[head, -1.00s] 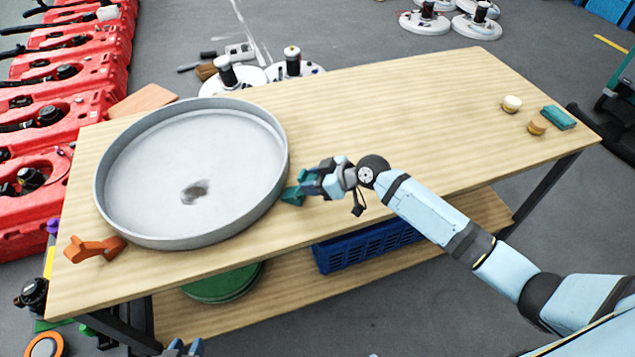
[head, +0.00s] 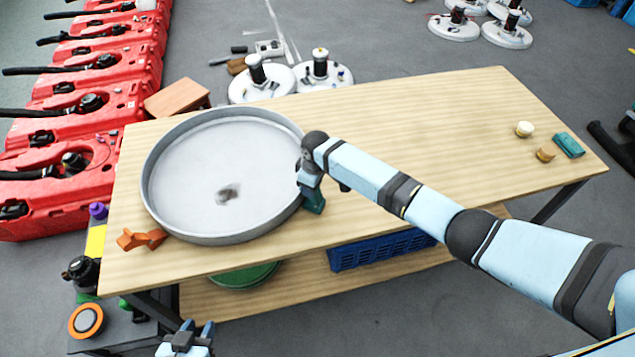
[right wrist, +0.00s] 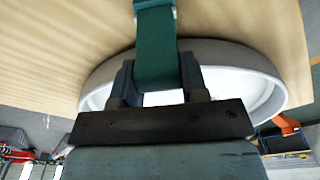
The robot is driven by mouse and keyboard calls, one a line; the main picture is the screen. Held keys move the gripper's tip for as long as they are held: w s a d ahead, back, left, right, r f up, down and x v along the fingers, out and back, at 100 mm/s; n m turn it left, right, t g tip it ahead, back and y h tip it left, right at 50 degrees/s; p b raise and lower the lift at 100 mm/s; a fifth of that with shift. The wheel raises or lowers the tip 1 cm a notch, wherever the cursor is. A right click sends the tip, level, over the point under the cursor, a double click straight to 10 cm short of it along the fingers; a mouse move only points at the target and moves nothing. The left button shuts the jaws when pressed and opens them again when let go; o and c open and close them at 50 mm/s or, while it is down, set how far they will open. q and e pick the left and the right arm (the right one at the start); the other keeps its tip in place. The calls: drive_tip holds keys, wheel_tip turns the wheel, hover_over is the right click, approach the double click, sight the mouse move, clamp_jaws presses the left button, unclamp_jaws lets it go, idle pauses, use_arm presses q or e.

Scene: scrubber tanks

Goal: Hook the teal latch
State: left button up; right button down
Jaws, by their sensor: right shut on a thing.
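The teal latch (head: 314,201) stands at the right rim of the round grey pan (head: 222,239) on the wooden table. My right gripper (head: 308,180) is shut on it from above. In the right wrist view, the teal latch (right wrist: 155,45) sits between the two fingers of my right gripper (right wrist: 158,78), with the pan's rim (right wrist: 235,58) behind. I cannot tell whether the latch is hooked on the rim. An orange latch (head: 140,240) is at the pan's left side. My left gripper (head: 197,328) is empty and open at the bottom edge, in front of the table.
A cream knob (head: 524,129), a tan knob (head: 545,154) and a teal block (head: 568,145) lie at the table's right end. A blue crate (head: 380,250) and a green disc (head: 240,277) are on the lower shelf. The tabletop's middle right is clear.

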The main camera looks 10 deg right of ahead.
drive_tip(key=shift+w+a+f+g+h, duration=0.3)
drive_tip(key=shift+a+g+h, duration=0.2)
drive_tip(key=shift+h, duration=0.2)
drive_tip(key=shift+w+a+g+h+b, duration=0.1)
drive_tip(key=shift+w+g+h+b, duration=0.05)
drive_tip(key=shift+g+h+b, duration=0.2)
drive_tip(key=shift+f, duration=0.1)
drive_tip(key=c, duration=0.8)
unclamp_jaws()
drive_tip(key=shift+o, duration=0.8)
wheel_tip(320, 180, up, 14)
drive_tip(key=w+a, duration=0.1)
drive_tip(key=shift+w+a+f+b, duration=0.15)
drive_tip(key=shift+a+b, duration=0.15)
